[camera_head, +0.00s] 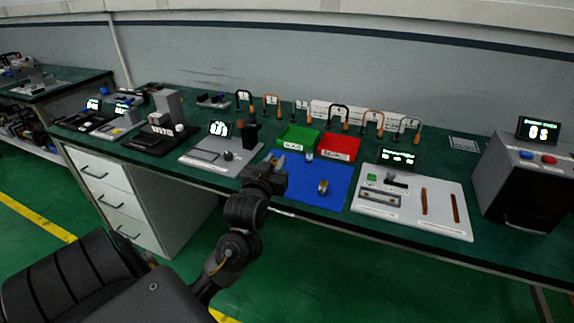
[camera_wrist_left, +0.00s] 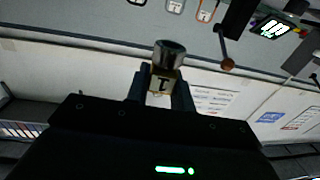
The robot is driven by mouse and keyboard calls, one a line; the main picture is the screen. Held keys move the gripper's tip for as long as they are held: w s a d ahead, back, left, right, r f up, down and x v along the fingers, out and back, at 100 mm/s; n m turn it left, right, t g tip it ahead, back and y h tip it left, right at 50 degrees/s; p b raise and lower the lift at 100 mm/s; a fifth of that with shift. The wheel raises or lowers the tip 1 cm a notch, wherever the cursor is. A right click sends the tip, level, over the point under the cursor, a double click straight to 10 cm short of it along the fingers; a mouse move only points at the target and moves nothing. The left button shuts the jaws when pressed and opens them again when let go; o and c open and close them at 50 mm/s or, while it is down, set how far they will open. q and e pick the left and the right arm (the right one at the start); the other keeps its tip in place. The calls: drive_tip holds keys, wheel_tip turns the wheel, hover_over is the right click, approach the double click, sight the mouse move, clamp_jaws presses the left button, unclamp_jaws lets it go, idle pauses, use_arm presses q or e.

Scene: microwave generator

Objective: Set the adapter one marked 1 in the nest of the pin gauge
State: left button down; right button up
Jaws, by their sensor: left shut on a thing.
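My left gripper (camera_head: 277,163) is over the left edge of the blue mat (camera_head: 340,172). In the left wrist view the left gripper (camera_wrist_left: 161,92) is shut on adapter one (camera_wrist_left: 163,78), a brass block marked 1 with a silver cylinder on its end. The adapter is clear of the fingertips' far side and held off the table. A grey board with a lit display (camera_head: 219,128), a black upright (camera_head: 250,134) and a small dark knob stands left of the mat; it may be the pin gauge. I cannot make out its nest. My right gripper is out of view.
A brass-and-silver part (camera_head: 323,187) and a smaller one (camera_head: 309,156) stand on the mat. Green (camera_head: 297,138) and red (camera_head: 339,147) bins stand behind. Another fixture board (camera_head: 415,205) and a grey box with buttons (camera_head: 525,180) are to the right.

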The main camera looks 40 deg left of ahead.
use_arm(q)
drive_tip(key=shift+s+d+r, duration=0.1)
drive_tip(key=shift+s+r, duration=0.25)
drive_tip(key=shift+s, duration=0.45)
drive_tip(key=shift+s+r, duration=0.4)
drive_tip(key=shift+s, duration=0.4)
drive_tip(key=shift+s+d+r, duration=0.1)
drive_tip(key=shift+s+r, duration=0.25)
drive_tip(key=shift+s, duration=0.45)
drive_tip(key=d+f+m+h, duration=0.2)
drive_tip(key=d+h, duration=0.1)
drive_tip(key=d, duration=0.8)
drive_tip(key=w+d+f+m+t+h, duration=0.1)
drive_tip(key=d+f+m+h, duration=0.1)
drive_tip(key=d, duration=0.9)
drive_tip(key=shift+w+d+f+m+t+h, duration=0.2)
drive_tip(key=shift+w+f+m+t+h, duration=0.15)
drive_tip(key=shift+f+h, duration=0.6)
drive_tip(key=shift+r+h, duration=0.25)
drive_tip(key=shift+r, duration=0.05)
